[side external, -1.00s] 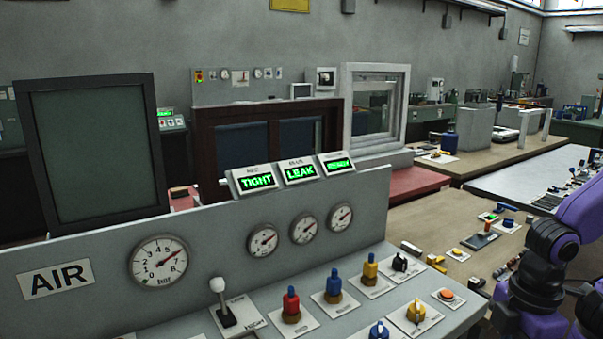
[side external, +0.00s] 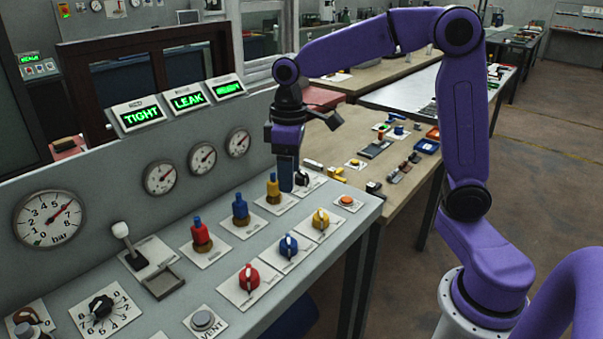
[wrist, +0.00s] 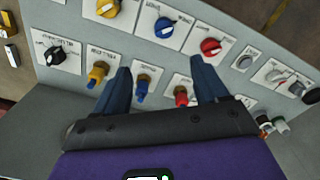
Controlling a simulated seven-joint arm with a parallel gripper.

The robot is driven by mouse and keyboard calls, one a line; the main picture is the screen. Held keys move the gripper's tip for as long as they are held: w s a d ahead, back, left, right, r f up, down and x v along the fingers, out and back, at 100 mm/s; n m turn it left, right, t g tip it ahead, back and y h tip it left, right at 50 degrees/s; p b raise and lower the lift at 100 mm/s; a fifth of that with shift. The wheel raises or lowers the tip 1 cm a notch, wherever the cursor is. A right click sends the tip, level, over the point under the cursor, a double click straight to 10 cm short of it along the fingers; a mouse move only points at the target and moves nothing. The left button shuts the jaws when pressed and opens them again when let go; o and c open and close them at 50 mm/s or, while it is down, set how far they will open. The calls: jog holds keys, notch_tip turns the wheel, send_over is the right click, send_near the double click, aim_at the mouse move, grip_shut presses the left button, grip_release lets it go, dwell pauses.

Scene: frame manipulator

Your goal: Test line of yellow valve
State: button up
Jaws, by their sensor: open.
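A yellow valve knob (side external: 320,219) sits on a white plate at the panel's right front; it also shows in the wrist view (wrist: 107,7). A yellow upright fitting (side external: 273,189) on a brass base stands behind it, also in the wrist view (wrist: 97,73). A black selector knob (side external: 301,179) is beside that fitting, also in the wrist view (wrist: 55,55). My gripper (side external: 287,182) points down over this area, its fingers partly covering the selector. In the wrist view my gripper (wrist: 160,66) has its fingers apart with nothing held. Height above the panel is unclear.
Red (side external: 249,277) and blue (side external: 288,245) knobs, red (side external: 200,236) and blue (side external: 240,208) fittings, and a white-topped lever (side external: 121,231) share the panel. An orange button (side external: 345,201) is at the right. Gauges and green displays, including TIGHT (side external: 140,115) and LEAK (side external: 188,101), stand behind.

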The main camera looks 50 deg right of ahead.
jog(key=w+d+m, duration=0.3)
jog(key=w+d, duration=0.7)
jog(key=w, duration=0.2)
jog(key=m, duration=0.3)
send_near(302, 172)
notch_tip(302, 172, down, 10)
jog(key=shift+w+f, duration=0.1)
jog(key=c, duration=1.1)
